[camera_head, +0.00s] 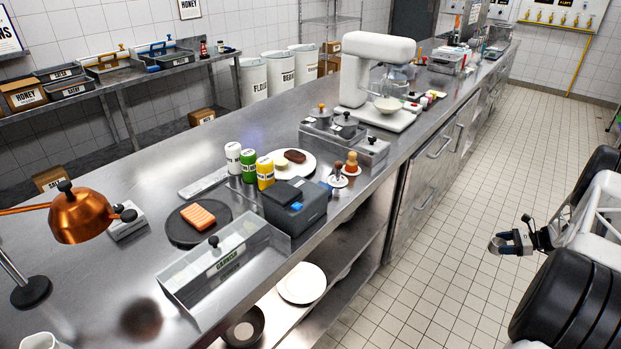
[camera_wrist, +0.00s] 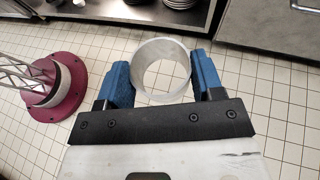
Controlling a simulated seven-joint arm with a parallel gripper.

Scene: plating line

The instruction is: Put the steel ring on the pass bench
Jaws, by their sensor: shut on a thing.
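The steel ring (camera_wrist: 163,47) is a short, open, pale metal tube. In the wrist view it sits between the two blue fingers of my gripper (camera_wrist: 160,62), which are shut on it from both sides, and floor tiles show through it. In the head view my gripper (camera_head: 503,243) is at the right, over the tiled floor and clear of the benches; the ring is too small to make out well there. The long steel bench (camera_head: 140,180) with a copper heat lamp (camera_head: 82,216) runs through the middle of the head view and appears to be the pass bench.
On the bench stand a garnish bin (camera_head: 215,262), a dark round plate (camera_head: 183,232) with salmon, bottles, a grey box (camera_head: 294,205) and a white mixer (camera_head: 375,65). Bare steel shows behind these. A shelf below holds plates (camera_head: 301,283). Open floor lies between bench and gripper.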

